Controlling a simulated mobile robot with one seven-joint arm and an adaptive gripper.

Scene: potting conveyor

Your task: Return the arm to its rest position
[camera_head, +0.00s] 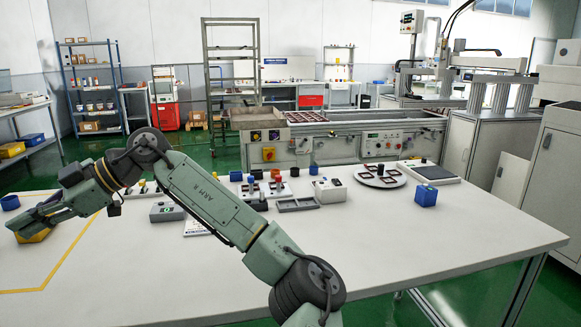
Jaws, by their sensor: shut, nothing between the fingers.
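My green-grey arm rises from the bottom of the view, bends at an elbow joint, and reaches down to the left. My gripper (22,222) is at the far left, low over the white table (400,240), and is shut with nothing held. A yellow block (36,236) lies on the table just under and beside the fingers. I cannot tell whether the fingers touch it. A blue round piece (10,202) stands just behind the gripper.
Yellow tape (58,262) marks the table's left part. Behind the arm are a grey box (167,211), several small fixtures, a round plate (379,177) and a blue block (426,195). The table's front right is clear. A conveyor (345,137) stands beyond.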

